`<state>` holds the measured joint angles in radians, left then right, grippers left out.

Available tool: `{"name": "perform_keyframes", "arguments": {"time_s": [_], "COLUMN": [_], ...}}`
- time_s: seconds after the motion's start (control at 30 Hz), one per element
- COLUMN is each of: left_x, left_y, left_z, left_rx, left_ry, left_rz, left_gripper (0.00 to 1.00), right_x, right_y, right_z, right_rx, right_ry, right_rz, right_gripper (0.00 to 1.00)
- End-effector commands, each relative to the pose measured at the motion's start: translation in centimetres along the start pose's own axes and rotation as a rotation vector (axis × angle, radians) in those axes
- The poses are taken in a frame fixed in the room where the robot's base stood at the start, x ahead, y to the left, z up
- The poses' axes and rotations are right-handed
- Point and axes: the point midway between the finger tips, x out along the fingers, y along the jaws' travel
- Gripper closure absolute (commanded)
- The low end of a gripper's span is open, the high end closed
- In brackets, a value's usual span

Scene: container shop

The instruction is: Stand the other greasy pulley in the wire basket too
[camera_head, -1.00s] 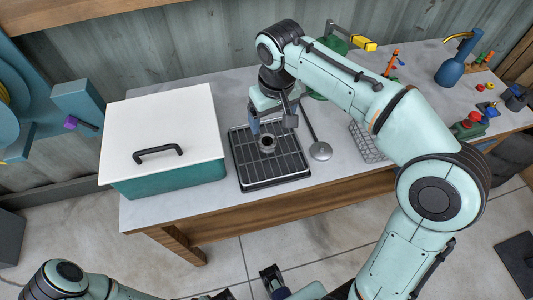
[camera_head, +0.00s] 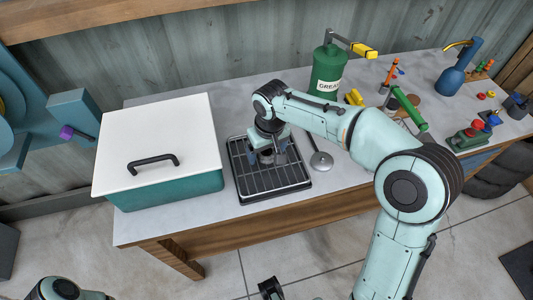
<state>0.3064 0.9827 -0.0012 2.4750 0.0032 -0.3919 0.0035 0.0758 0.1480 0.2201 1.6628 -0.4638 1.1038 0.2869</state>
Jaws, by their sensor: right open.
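My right gripper (camera_head: 266,160) is open and points down over the black drip rack. Its fingers are on either side of a small grey pulley (camera_head: 267,157), which stands on the rack and is mostly hidden by the gripper. I cannot tell whether the fingers touch it. The wire basket is hidden behind my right arm. Only a dark part of my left gripper (camera_head: 270,287) shows at the bottom edge.
The black rack tray (camera_head: 245,190) lies on the bench between a teal tank with a white lid (camera_head: 158,135) and a round-ended metal tool (camera_head: 321,161). A green grease can (camera_head: 328,70) stands behind my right arm. Several small coloured items stand at the right.

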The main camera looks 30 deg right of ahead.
Motion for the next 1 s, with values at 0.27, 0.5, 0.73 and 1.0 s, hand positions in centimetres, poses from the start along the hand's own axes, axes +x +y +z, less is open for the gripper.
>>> {"name": "perform_keyframes", "arguments": {"time_s": [0.27,0.5,0.73,1.0], "left_x": [0.0,0.0,-0.1,-0.6], "left_y": [0.0,0.0,0.0,0.1], "left_z": [0.0,0.0,0.0,0.2], "left_rx": [0.0,0.0,0.0,-0.001], "left_ry": [0.001,0.001,0.001,-0.006], "left_rz": [0.0,0.0,0.0,-0.002], "left_gripper": [0.57,0.57,0.57,0.57], "right_x": [0.1,0.0,-0.3,-3.5], "right_y": [0.0,0.0,0.0,-0.1], "right_z": [0.0,0.0,-0.1,-0.5], "right_rx": [0.0,0.0,0.0,-0.001], "right_ry": [0.001,0.002,0.002,0.006], "right_rz": [0.0,0.0,0.0,-0.001], "right_gripper": [0.37,0.81,0.81,0.81]}}
